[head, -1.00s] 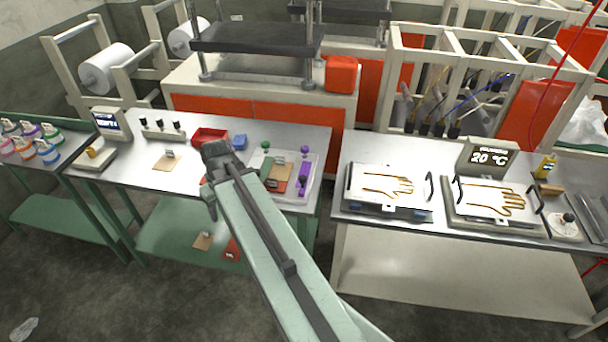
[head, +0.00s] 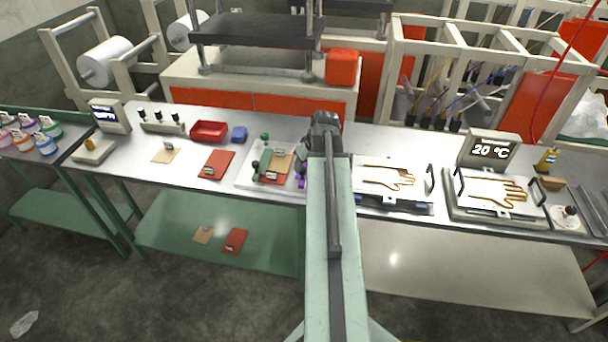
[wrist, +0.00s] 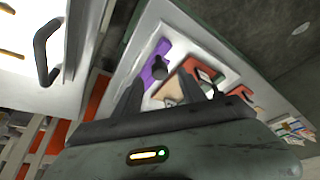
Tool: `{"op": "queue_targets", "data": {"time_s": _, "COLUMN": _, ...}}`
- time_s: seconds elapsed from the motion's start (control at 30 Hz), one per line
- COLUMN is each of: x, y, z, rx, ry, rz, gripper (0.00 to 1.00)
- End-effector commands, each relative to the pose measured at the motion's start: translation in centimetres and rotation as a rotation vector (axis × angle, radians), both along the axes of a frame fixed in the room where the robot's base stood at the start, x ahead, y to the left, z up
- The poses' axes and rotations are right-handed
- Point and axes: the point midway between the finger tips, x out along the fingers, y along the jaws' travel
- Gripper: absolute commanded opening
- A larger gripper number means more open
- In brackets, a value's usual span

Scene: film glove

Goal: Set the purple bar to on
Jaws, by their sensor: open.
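The purple bar (head: 301,183) lies at the right side of a pale tray (head: 243,181) on the metal table. My arm hides most of it in the head view. In the wrist view the purple bar (wrist: 154,66) shows just beyond my fingertips, with a dark round knob (wrist: 161,73) at its edge. I cannot tell from these views whether the bar is set to on. My gripper (head: 325,122) is above the tray's right side, and its spread fingers show in the wrist view (wrist: 172,88).
A hand-outline plate (head: 385,178) with a black handle (head: 429,180) stands close right.

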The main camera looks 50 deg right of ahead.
Motion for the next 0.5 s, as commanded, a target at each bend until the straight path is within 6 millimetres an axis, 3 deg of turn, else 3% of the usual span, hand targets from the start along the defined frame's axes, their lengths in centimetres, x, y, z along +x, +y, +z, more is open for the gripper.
{"op": "queue_targets", "data": {"time_s": 0.03, "x": 0.5, "y": -0.2, "z": -1.9, "rx": 0.0, "ry": 0.0, "rz": 0.001, "gripper": 0.48}}
{"op": "queue_targets", "data": {"time_s": 0.13, "x": 1.0, "y": -0.3, "z": -3.2, "rx": 0.0, "ry": 0.0, "rz": 0.001, "gripper": 0.48}}
{"op": "queue_targets", "data": {"time_s": 0.47, "x": 1.3, "y": -0.3, "z": -3.3, "rx": 0.0, "ry": 0.001, "rz": -0.001, "gripper": 0.48}}
{"op": "queue_targets", "data": {"time_s": 0.5, "x": 1.3, "y": -0.3, "z": -3.3, "rx": 0.0, "ry": 0.001, "rz": -0.001, "gripper": 0.37}}
